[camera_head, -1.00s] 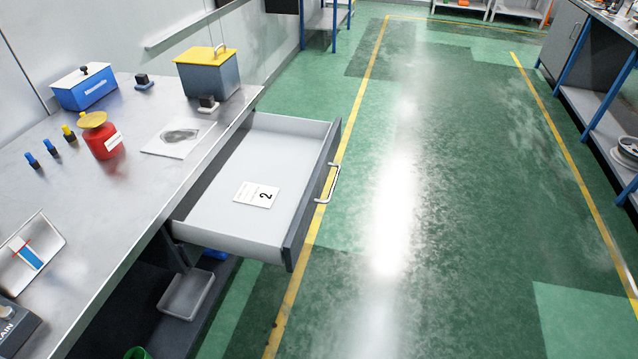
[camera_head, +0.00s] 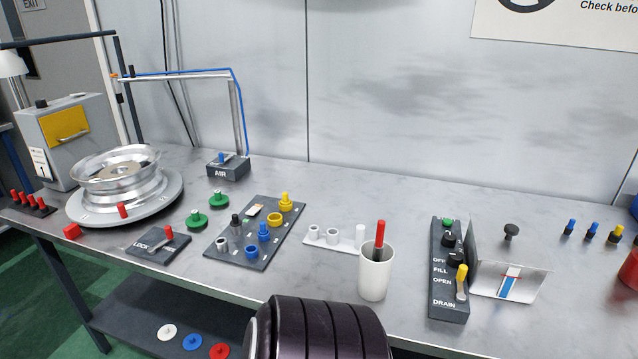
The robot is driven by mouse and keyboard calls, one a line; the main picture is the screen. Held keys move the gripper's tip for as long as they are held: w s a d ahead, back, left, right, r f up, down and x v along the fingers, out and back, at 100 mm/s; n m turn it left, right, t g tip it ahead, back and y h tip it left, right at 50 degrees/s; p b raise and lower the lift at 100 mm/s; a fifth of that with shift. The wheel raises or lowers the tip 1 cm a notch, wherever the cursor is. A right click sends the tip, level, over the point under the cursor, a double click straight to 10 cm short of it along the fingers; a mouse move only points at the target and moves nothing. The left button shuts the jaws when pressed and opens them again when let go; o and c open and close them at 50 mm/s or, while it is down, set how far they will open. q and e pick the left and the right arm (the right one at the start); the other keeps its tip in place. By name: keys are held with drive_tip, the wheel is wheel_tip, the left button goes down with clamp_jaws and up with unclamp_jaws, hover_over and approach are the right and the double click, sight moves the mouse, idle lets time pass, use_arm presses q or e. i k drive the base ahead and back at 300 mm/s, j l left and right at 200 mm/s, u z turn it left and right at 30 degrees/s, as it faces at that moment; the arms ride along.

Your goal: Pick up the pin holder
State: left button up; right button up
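A small dark holder (camera_head: 40,211) with several red pins (camera_head: 22,199) standing in it sits at the far left end of the steel bench, left of the wheel. A white cup (camera_head: 376,274) with one red-handled item (camera_head: 380,236) in it stands near the bench's front edge. A low white rack (camera_head: 318,240) with small grey and white cylinders is behind the cup. I cannot tell for sure which of these is the pin holder. Neither of my grippers is in view.
A silver wheel (camera_head: 117,170) lies on a round plate (camera_head: 78,212). A LOCK lever box (camera_head: 140,243), a dark tray of coloured fittings (camera_head: 238,250) and a FILL/DRAIN switch panel (camera_head: 447,300) occupy the front. A dark ribbed cylinder (camera_head: 318,332) fills the bottom centre.

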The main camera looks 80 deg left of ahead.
sight(332, 241)
drive_tip(key=u, duration=2.6)
drive_tip(key=i+j+z, duration=0.15)
drive_tip(key=j+z, duration=0.2)
drive_tip(key=j, duration=0.5)
drive_tip(key=j+z, duration=0.35)
drive_tip(key=j, duration=0.55)
